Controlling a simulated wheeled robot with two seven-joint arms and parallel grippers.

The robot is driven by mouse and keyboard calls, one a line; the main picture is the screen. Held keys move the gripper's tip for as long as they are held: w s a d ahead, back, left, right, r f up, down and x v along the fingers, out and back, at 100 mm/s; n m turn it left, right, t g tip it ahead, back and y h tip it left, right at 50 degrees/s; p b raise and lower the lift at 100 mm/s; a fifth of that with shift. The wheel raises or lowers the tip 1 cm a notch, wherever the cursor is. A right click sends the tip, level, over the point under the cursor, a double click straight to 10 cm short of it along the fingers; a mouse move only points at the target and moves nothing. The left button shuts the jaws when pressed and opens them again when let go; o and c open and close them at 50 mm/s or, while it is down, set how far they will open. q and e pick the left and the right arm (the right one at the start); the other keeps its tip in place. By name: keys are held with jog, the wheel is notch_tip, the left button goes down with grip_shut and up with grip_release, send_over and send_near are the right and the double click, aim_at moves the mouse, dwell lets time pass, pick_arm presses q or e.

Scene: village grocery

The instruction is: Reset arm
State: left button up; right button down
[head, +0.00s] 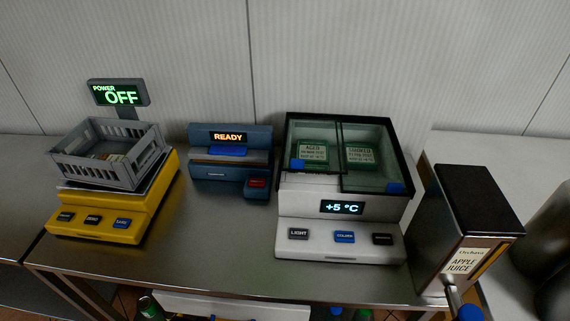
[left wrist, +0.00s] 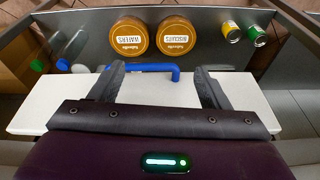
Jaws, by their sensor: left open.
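My left gripper (left wrist: 160,73) shows in the left wrist view, with its two dark fingers spread apart and nothing held between them. A blue bar handle (left wrist: 150,68) lies just beyond the fingertips, over the near edge of the shelf. I cannot tell whether the fingers touch it. A white panel (left wrist: 250,100) lies under the fingers. Neither gripper shows in the head view, and my right gripper is in no view.
Jars labelled wafers (left wrist: 131,38) and biscuits (left wrist: 176,36), and cans (left wrist: 230,31), stand beyond the handle. On the steel counter are a yellow scale (head: 95,220) with a grey crate (head: 70,165), a blue device (head: 228,180), a glass-topped cooler (head: 340,210) and a juice dispenser (head: 465,205).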

pick_arm(q)
jog(key=s+a+f+g, duration=0.1)
jog(key=s+f, duration=0.4)
jog(key=f, duration=0.5)
jog(key=s+a+f, duration=0.1)
jog(key=s+f, duration=0.4)
jog(key=f, duration=0.6)
jog(key=s+a+f+b, duration=0.1)
jog(key=s+a+f, duration=0.1)
jog(key=s+f, duration=0.6)
jog(key=s, duration=0.4)
jog(key=shift+s+f+g, duration=0.35)
jog(key=shift+s+g, duration=0.05)
